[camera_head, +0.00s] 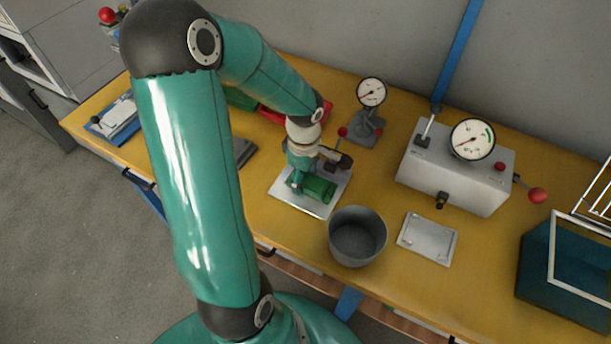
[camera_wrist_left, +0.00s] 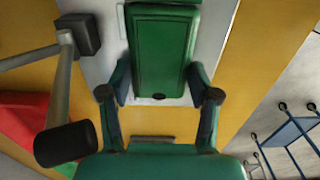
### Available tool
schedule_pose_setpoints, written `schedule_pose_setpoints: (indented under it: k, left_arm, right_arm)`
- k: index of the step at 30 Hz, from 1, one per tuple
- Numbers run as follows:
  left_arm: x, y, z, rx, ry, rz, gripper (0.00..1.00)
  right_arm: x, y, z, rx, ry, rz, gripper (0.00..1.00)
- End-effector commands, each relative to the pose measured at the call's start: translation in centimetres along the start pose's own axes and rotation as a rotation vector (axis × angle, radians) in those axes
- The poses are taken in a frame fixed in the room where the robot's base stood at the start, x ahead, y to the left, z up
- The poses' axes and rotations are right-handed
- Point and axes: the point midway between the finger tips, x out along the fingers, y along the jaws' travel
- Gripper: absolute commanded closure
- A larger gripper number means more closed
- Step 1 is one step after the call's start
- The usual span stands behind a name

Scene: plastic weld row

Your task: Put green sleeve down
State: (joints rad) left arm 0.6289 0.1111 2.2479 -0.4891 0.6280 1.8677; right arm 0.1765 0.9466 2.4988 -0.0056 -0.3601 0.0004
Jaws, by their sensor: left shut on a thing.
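The green sleeve (camera_head: 320,188) is over the pale metal plate (camera_head: 312,208) near the middle of the yellow bench. My left gripper (camera_head: 300,183) is shut on it. In the left wrist view the sleeve (camera_wrist_left: 160,50) lies between the two fingers of my gripper (camera_wrist_left: 158,82), with the plate (camera_wrist_left: 213,35) under it. I cannot tell whether the sleeve touches the plate or is just above it. My right gripper is not in view.
A lever with a dark knob (camera_wrist_left: 65,145) stands close beside the gripper. A grey bucket (camera_head: 357,236) is right of the plate, then a small grey tray (camera_head: 428,238). A dial gauge (camera_head: 371,93) and a gauge box (camera_head: 452,178) stand behind. A red bin (camera_head: 284,117) is behind my arm.

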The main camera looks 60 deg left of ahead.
Motion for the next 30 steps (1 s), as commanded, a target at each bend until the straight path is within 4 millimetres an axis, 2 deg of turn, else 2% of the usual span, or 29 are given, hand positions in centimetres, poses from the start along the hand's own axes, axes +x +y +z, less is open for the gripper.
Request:
schedule_pose_setpoints:
  k: [11, 12, 16, 30]
  left_arm:
    - [0.45, 0.01, -0.01, 0.000, 0.000, 0.002, 0.79]
    - [0.42, 0.01, 0.00, 0.000, 0.000, 0.002, 0.37]
    - [0.31, 0.00, 0.00, 0.000, 0.000, 0.001, 0.15]
    - [-0.28, 0.02, -0.02, 0.001, 0.001, 0.002, 0.13]
  right_arm:
    - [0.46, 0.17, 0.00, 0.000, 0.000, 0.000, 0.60]
    - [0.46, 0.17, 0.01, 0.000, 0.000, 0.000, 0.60]
    - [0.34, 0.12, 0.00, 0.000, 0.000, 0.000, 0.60]
    - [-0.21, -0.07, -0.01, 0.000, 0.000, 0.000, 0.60]
